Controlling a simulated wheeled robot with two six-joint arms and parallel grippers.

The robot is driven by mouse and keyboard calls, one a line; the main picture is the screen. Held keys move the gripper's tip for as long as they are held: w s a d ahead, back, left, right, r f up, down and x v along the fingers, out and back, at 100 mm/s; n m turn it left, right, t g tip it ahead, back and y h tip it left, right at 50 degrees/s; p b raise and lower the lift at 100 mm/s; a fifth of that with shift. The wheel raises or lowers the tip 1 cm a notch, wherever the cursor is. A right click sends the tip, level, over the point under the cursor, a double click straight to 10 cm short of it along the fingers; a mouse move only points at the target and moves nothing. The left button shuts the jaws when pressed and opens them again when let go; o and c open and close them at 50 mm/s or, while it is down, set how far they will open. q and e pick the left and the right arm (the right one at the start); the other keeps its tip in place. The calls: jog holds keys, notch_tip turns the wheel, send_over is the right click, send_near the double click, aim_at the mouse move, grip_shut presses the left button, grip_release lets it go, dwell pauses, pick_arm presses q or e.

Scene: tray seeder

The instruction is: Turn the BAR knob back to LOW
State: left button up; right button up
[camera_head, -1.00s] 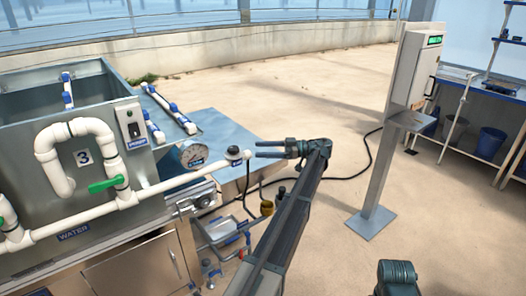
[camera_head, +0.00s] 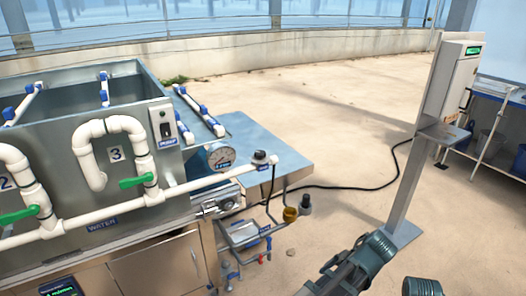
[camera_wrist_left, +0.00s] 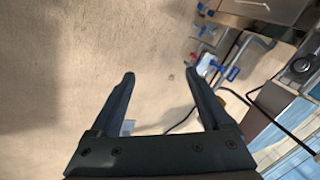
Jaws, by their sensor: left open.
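The knob (camera_head: 260,156), which I take to be the BAR knob, is a dark round cap on a white collar at the right end of the white water pipe. A small blue label sits just below it, too small to read. Its pointer and setting cannot be made out. A round pressure gauge (camera_head: 221,155) stands just left of it. My left gripper (camera_wrist_left: 160,74) is open and empty over bare floor in the left wrist view. In the head view only part of its arm shows at bottom right, well away from the knob. My right gripper is not in view.
The steel tank with white pipes and green valve handles (camera_head: 137,181) fills the left. A steel table (camera_head: 265,145) lies behind the knob. A post with a control box (camera_head: 462,85) stands at right. A black cable crosses the floor.

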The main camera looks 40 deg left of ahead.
pick_arm(q)
jog(key=w+a+r+n+t+y, duration=0.2)
jog(key=w+a+r+t, duration=0.2)
jog(key=a, duration=0.5)
jog(key=w+a+r+n+t+y, duration=0.15)
jog(key=w+a+r+t, duration=0.3)
jog(key=a, duration=0.55)
jog(key=s+a+r+t, duration=0.1)
jog(key=a+r+t, duration=0.1)
jog(key=a+r, duration=0.2)
jog(key=s+a+r+t+h, duration=0.1)
jog(key=a+r+t, duration=0.2)
jog(key=a, duration=0.4)
jog(key=s+a+r+m+t+h, duration=0.1)
jog(key=a+r+t, duration=0.1)
jog(key=a+r, duration=0.3)
jog(key=shift+s+a+t, duration=0.25)
jog(key=shift+a, duration=0.25)
